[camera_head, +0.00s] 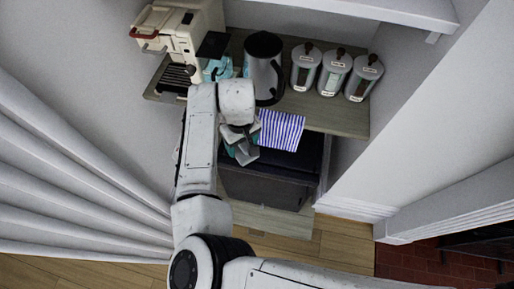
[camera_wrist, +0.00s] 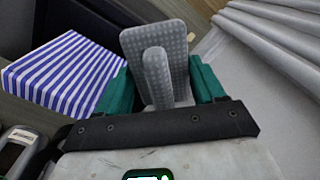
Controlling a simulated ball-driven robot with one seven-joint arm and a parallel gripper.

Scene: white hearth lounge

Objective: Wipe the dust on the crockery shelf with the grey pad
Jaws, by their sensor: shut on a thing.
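My gripper (camera_head: 241,148) is in front of the wooden unit, just below and left of the striped cloth. In the wrist view my gripper (camera_wrist: 157,88) has its two green fingers shut on the grey pad (camera_wrist: 180,42). The pad has a dotted face and a raised grip between the fingers. It is held clear of any surface that I can make out. A wooden shelf (camera_head: 335,116) carries kitchen things at the top of the unit. A lower wooden board (camera_head: 272,219) shows at its foot. I see no crockery and no dust; my arm hides part of the unit.
A kettle (camera_head: 263,68), several canisters (camera_head: 333,72) and a coffee machine (camera_head: 186,30) stand on the top shelf. A dark box (camera_head: 266,187) sits below. White walls close both sides; wooden floor (camera_head: 340,246) is free in front.

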